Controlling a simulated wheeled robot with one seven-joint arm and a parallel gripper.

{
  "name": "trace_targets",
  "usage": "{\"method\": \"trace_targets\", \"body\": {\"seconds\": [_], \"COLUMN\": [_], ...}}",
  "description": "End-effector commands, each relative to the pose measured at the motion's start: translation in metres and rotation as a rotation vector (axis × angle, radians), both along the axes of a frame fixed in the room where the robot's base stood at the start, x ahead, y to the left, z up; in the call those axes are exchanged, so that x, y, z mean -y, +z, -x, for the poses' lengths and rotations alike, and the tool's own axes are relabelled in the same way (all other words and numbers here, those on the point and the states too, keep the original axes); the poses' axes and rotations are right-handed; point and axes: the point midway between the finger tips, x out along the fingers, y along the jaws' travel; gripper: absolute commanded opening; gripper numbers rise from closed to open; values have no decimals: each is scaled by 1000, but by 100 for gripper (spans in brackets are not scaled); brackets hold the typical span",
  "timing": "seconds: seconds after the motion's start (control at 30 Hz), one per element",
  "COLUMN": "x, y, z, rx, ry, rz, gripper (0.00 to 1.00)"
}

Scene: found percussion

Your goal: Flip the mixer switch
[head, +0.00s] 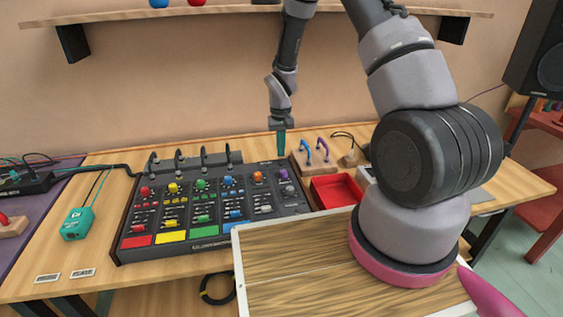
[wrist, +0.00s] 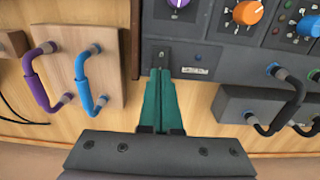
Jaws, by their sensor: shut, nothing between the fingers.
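The dark mixer (head: 262,226) stands on the wooden table with coloured knobs, sliders and pads; its panel also fills the upper right of the wrist view (wrist: 222,62). My gripper (head: 281,157) points down at the mixer's far right corner, its teal fingers together with nothing held. In the wrist view, the fingertips (wrist: 160,70) reach a small dark switch plate (wrist: 161,50) beside a pale label. The fingers cover part of this plate, so I cannot tell the switch's position or whether they touch it.
A wooden block with a blue handle (wrist: 86,80) and a purple handle (wrist: 43,85) stands close beside the mixer. Black cable plugs (wrist: 283,108) stick out at the mixer's back edge. A red tray (head: 337,191) lies to the right. A shelf (head: 230,12) hangs above.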

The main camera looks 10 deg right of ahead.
Motion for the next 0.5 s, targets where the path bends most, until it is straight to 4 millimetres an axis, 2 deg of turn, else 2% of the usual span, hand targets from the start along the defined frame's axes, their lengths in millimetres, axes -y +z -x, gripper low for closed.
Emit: {"method": "trace_targets", "body": {"seconds": [0.5], "x": [0], "y": [-8], "z": [0], "rx": [0], "ry": [0], "rz": [0], "gripper": [0]}}
